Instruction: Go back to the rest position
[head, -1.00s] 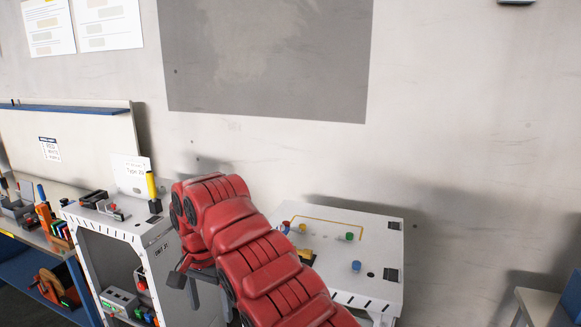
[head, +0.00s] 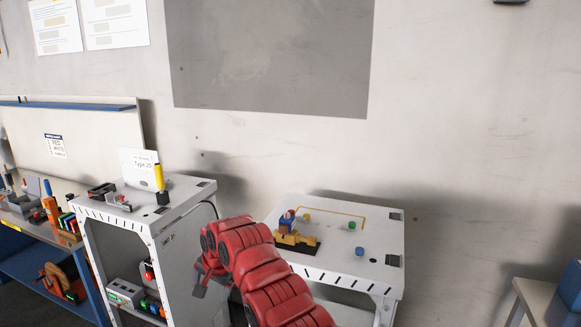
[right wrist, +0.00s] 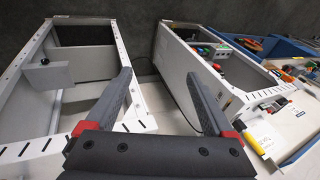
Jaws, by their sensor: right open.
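My right arm comes in red from the bottom of the head view. Its gripper (head: 203,288) shows there only in part, as grey pieces below the red wrist, in front of the left-hand grey cabinet. In the right wrist view, the two dark fingers of this gripper (right wrist: 160,76) stand wide apart with nothing between them. Floor and the gap between two light frames show beyond the fingers. My left gripper is not in view.
A light table (head: 385,228) at the right holds a yellow and black fixture (head: 297,240) and small coloured knobs. The grey cabinet (head: 190,255) stands left of my arm, with a workbench (head: 30,258) farther left.

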